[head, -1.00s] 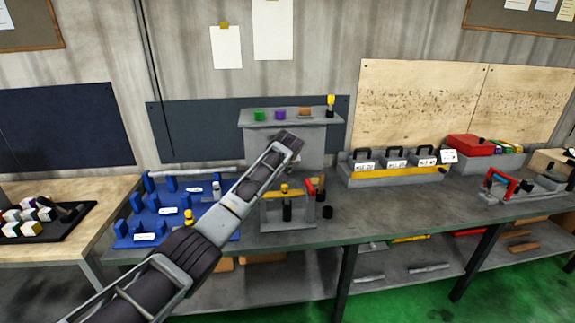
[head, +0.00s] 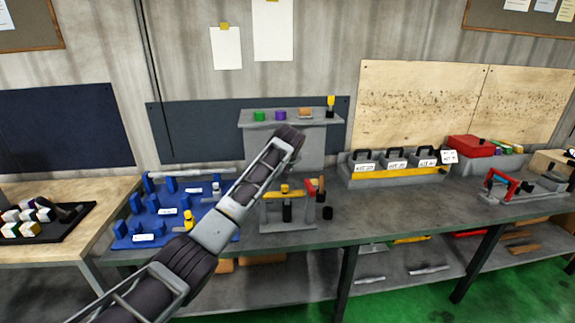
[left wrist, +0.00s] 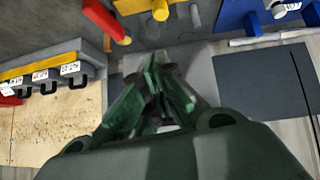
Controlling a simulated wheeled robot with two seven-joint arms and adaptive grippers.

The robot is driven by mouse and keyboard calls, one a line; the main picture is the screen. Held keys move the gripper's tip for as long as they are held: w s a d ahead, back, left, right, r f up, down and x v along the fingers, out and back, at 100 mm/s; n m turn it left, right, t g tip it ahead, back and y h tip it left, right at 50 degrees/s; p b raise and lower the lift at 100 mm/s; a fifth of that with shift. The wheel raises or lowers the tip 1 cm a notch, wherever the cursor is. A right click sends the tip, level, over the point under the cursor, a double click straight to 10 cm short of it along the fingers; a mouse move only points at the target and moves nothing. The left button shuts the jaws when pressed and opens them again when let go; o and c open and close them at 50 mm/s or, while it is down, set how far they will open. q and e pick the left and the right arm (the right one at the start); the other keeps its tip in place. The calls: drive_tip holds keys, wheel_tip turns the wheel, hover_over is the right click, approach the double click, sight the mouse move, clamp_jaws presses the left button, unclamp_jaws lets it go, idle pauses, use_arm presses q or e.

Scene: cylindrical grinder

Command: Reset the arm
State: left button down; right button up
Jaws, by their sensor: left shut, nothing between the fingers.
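My left arm (head: 215,232) reaches in from the lower left of the head view, up and right across the bench. Its far end is in front of the grey raised shelf (head: 255,121). My left gripper (left wrist: 157,82) shows in the left wrist view with its dark green fingers together and nothing between them. In the head view the fingertips are hidden behind the arm's far end. My right gripper is in neither view.
A grey stand (head: 268,215) with a yellow bar is close right of the arm. A blue fixture board (head: 160,225) lies left, partly behind the arm. A labelled rack (head: 390,182) and a red box (head: 470,146) stand right. The bench's right front (head: 400,213) is clear.

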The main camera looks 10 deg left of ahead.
use_arm(q)
drive_tip(key=shift+f, duration=0.1)
drive_tip(key=s+f+m+g+h, duration=0.2)
drive_tip(key=s+f+m+g, duration=0.1)
drive_tip(key=s+f, duration=1.9)
drive_tip(key=s+a+f+m+g, duration=0.1)
drive_tip(key=s+a+f, duration=0.15)
drive_tip(key=s, duration=0.75)
drive_tip(key=s+a+f+m, duration=0.1)
drive_tip(key=s+a, duration=0.3)
drive_tip(key=s, duration=0.7)
drive_tip(key=s+a+f+m+g, duration=0.1)
drive_tip(key=s+a+f, duration=0.15)
drive_tip(key=s, duration=0.75)
wheel_tip(320, 180, down, 32)
drive_tip(key=s+g, duration=0.2)
drive_tip(key=s, duration=0.1)
drive_tip(key=s+a+f, duration=0.2)
drive_tip(key=s+f, duration=0.8)
drive_tip(key=s, duration=0.1)
drive_tip(key=s+a+f, duration=0.2)
drive_tip(key=s+f, duration=0.8)
drive_tip(key=s, duration=0.1)
drive_tip(key=shift+s+a+g, duration=0.15)
drive_tip(key=shift+a+g, duration=0.25)
